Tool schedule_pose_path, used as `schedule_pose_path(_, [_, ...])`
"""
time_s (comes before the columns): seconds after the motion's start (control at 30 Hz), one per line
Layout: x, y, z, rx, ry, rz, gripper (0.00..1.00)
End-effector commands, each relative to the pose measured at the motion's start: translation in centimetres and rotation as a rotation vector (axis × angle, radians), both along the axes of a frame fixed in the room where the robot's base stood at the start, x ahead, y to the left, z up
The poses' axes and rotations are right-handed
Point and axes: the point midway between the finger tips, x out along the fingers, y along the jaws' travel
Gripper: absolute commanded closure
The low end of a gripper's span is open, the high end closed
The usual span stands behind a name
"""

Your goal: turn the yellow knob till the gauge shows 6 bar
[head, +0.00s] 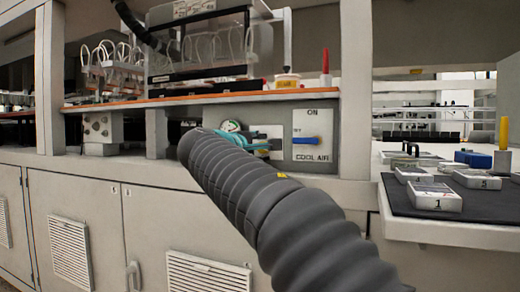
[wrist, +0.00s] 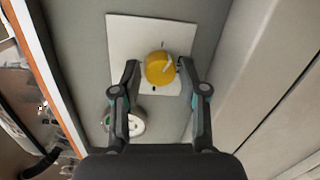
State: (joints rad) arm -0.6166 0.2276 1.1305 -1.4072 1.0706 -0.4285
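The yellow knob (wrist: 158,69) sits on a white plate (wrist: 120,35) in the wrist view, with a pale pointer mark on its face. My gripper (wrist: 158,65) is open, one finger on each side of the knob, with a small gap visible on both sides. The round gauge (wrist: 137,121) is partly hidden behind the left finger in the wrist view. The knob is hidden behind my arm in the head view.
A panel marked COOL AIR with a blue lever (head: 312,140) is just right of the knob's plate. A shelf with an orange edge (head: 200,99) runs above. A side table with a dark mat (head: 400,196) and numbered blocks (head: 434,196) stands at the right.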

Motion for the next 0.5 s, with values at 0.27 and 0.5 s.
schedule_pose_path(0.27, [0.0, 0.0, 0.0, -0.001, 0.001, 0.001, 0.41])
schedule_pose_path(0.5, [-1.3, 0.8, 0.1, -0.002, 0.0, 0.004, 0.41])
